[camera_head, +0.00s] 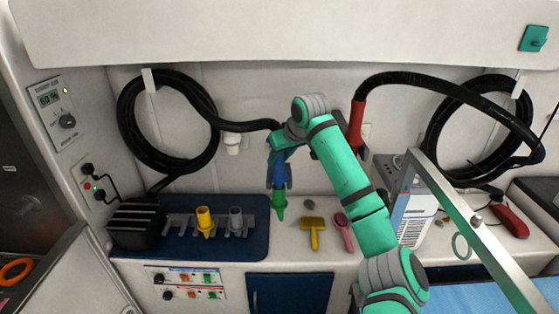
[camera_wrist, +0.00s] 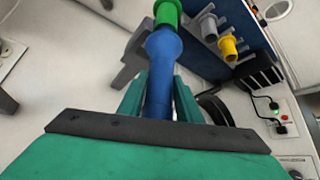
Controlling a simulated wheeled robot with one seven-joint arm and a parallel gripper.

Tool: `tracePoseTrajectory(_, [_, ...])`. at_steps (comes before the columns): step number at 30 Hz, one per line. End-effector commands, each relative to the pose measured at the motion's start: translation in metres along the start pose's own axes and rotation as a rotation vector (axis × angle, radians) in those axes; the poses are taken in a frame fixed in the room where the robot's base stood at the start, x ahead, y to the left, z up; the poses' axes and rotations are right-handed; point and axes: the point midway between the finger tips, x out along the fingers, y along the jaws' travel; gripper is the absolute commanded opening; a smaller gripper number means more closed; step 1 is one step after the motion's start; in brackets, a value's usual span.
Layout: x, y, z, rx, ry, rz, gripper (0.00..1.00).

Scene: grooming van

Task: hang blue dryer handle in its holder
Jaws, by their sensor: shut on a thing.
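The blue dryer handle (camera_head: 280,174) hangs from my gripper (camera_head: 279,184), with a green nozzle (camera_head: 279,206) pointing down from its end. A black hose runs from its top to the coil at left. In the wrist view the blue handle (camera_wrist: 164,60) lies between the two green fingers of my gripper (camera_wrist: 160,95), with the green nozzle (camera_wrist: 167,13) beyond.
A blue mat (camera_head: 256,243) holds a nozzle rack with yellow (camera_head: 205,220) and grey (camera_head: 236,220) nozzles. A yellow brush (camera_head: 312,232) and pink brush (camera_head: 344,230) lie on the counter. A red dryer handle (camera_head: 356,125) hangs right of my arm. A coiled hose (camera_head: 127,120) hangs at left.

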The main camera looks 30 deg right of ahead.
Motion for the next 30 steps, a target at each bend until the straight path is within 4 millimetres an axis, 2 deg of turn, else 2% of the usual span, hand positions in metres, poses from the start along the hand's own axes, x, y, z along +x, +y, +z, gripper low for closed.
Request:
tracePoseTrajectory(15, [0.015, 0.017, -0.026, 0.001, 0.004, 0.001, 0.00])
tracePoseTrajectory(30, [0.021, 0.022, -0.034, -0.001, 0.003, 0.001, 0.00])
